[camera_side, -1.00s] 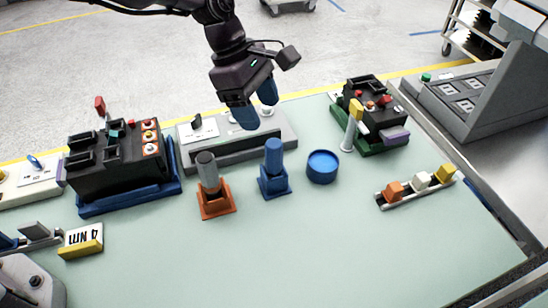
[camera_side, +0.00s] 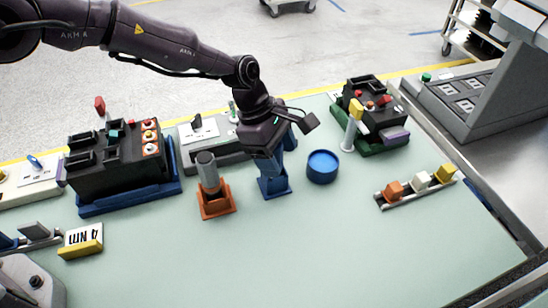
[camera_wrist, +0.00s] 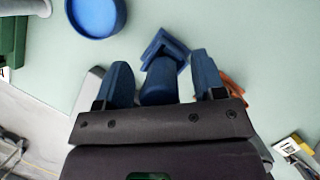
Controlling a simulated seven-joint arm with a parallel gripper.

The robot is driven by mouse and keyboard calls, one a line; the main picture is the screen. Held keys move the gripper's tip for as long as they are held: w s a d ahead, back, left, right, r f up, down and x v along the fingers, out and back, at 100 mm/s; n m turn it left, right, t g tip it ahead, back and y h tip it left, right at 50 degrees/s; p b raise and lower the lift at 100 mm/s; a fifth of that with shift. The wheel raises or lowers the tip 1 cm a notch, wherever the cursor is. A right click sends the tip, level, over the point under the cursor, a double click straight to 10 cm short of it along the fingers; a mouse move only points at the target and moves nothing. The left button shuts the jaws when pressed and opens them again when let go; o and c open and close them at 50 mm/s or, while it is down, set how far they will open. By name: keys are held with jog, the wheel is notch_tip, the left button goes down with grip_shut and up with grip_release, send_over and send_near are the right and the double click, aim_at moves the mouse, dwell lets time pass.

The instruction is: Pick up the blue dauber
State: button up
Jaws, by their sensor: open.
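The blue dauber (camera_wrist: 160,82) stands upright in its blue square holder (camera_side: 274,188), right of the orange holder. In the side view my gripper mostly hides the dauber. My gripper (camera_side: 277,148) has come down over it. In the wrist view the two blue fingers of my gripper (camera_wrist: 164,75) are open, one on each side of the dauber, with a gap on both sides. The blue holder also shows in the wrist view (camera_wrist: 165,44), beyond the dauber.
A round blue dish (camera_side: 322,167) stands just right of the holder. An orange holder with a grey cylinder (camera_side: 208,171) stands to its left. A grey panel (camera_side: 196,139) lies behind. A black breaker unit (camera_side: 115,160) is further left.

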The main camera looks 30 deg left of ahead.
jog(key=c, duration=1)
jog(key=shift+r, duration=5.1)
